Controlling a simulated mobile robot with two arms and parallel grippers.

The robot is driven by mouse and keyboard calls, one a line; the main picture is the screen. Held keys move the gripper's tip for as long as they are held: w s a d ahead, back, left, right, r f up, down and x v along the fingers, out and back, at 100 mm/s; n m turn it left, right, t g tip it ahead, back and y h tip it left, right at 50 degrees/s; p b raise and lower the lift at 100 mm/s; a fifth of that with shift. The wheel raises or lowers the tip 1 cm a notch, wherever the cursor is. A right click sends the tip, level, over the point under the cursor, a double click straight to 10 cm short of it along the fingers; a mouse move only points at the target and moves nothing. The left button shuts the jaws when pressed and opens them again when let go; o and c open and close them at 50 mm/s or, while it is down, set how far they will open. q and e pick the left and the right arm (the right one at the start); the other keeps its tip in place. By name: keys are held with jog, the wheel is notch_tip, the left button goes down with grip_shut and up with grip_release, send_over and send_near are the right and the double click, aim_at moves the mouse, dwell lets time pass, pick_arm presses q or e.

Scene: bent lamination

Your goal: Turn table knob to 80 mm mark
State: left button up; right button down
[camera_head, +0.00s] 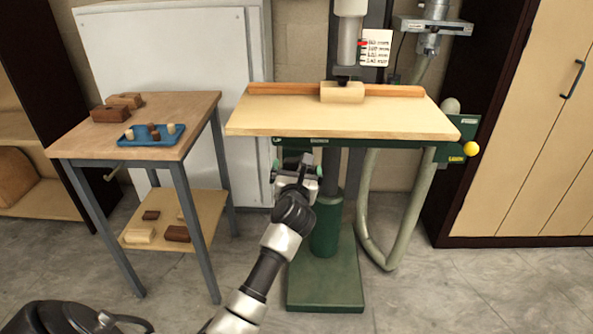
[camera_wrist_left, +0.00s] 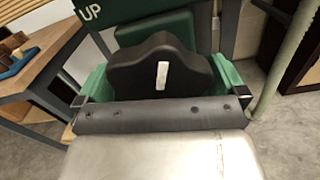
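The table knob (camera_wrist_left: 160,70) is black and lobed with a white line that stands nearly upright in the left wrist view. My left gripper (camera_head: 298,168) is at the front of the green drill press, under the wooden table (camera_head: 340,118). Its green-padded fingers (camera_wrist_left: 160,84) are wide apart, one on each side of the knob. I cannot tell whether the pads touch it. In the head view the gripper mostly hides the knob. A white scale card (camera_head: 376,48) hangs beside the column, with a red pointer near its top line; its figures are blurred. My right gripper is out of view.
A wood block (camera_head: 342,92) stands against the wooden fence (camera_head: 285,89) on the table. A side bench (camera_head: 75,146) holds a blue tray (camera_head: 135,141) and wood pieces. A grey hose (camera_head: 367,215) hangs right of the column.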

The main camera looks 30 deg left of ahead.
pick_arm(q)
jog(key=v, duration=1)
jog(key=shift+s+p, duration=0.3)
jog(key=shift+s, duration=0.05)
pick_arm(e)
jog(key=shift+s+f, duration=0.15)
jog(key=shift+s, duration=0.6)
pick_arm(q)
jog(key=shift+d, duration=0.15)
